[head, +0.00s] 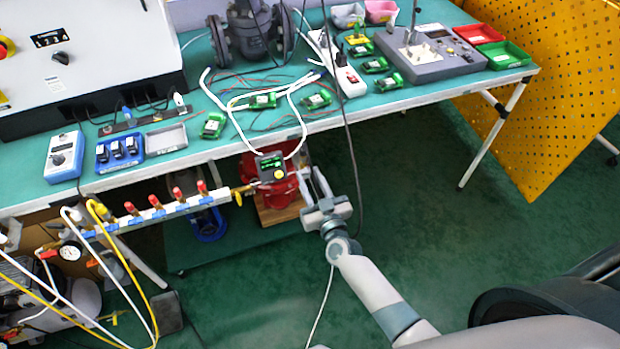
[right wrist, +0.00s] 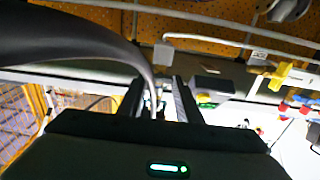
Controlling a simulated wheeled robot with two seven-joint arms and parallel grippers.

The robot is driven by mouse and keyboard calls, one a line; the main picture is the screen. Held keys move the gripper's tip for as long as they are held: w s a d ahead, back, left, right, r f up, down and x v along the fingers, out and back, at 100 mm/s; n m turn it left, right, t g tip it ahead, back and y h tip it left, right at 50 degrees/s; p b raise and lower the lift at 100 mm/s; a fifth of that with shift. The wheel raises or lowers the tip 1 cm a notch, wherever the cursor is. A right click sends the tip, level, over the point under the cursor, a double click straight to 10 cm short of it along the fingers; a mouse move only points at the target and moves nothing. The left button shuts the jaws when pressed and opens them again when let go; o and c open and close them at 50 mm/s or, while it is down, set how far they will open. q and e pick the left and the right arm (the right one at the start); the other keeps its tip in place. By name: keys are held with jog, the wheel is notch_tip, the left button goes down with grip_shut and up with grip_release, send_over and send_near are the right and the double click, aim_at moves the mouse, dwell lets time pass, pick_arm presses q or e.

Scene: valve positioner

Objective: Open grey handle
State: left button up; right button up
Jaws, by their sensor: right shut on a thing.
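My right gripper (head: 313,182) is low in front of the table edge, at the right side of a red round body (head: 273,188) under the table. Its two fingers are around a small pale grey part, taken to be the grey handle, which is mostly hidden by the fingers. In the right wrist view the gripper (right wrist: 160,90) shows its two dark fingers with a narrow gap and a pale piece between them. My left gripper is not in view.
A row of red-knobbed valves on a pale manifold (head: 165,210) runs left of the red body. White cables (head: 265,98) lie on the green table (head: 400,110) and hang over its front edge. A dark cable hangs close to my right gripper.

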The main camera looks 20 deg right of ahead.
jog(key=shift+m, duration=0.4)
jog(key=m, duration=0.2)
jog(key=shift+m, duration=0.3)
jog(key=m, duration=0.2)
jog(key=shift+m, duration=0.4)
jog(key=shift+f+m+b, duration=0.1)
jog(key=shift+m+b, duration=0.25)
jog(key=shift+m, duration=1.45)
jog(key=m, duration=0.2)
jog(key=shift+m+b, duration=0.4)
jog(key=shift+m, duration=0.8)
jog(key=shift+m+b, duration=0.35)
jog(key=shift+m, duration=0.55)
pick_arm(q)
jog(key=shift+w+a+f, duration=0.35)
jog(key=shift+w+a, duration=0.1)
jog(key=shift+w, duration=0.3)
pick_arm(e)
jog(key=shift+m, duration=0.3)
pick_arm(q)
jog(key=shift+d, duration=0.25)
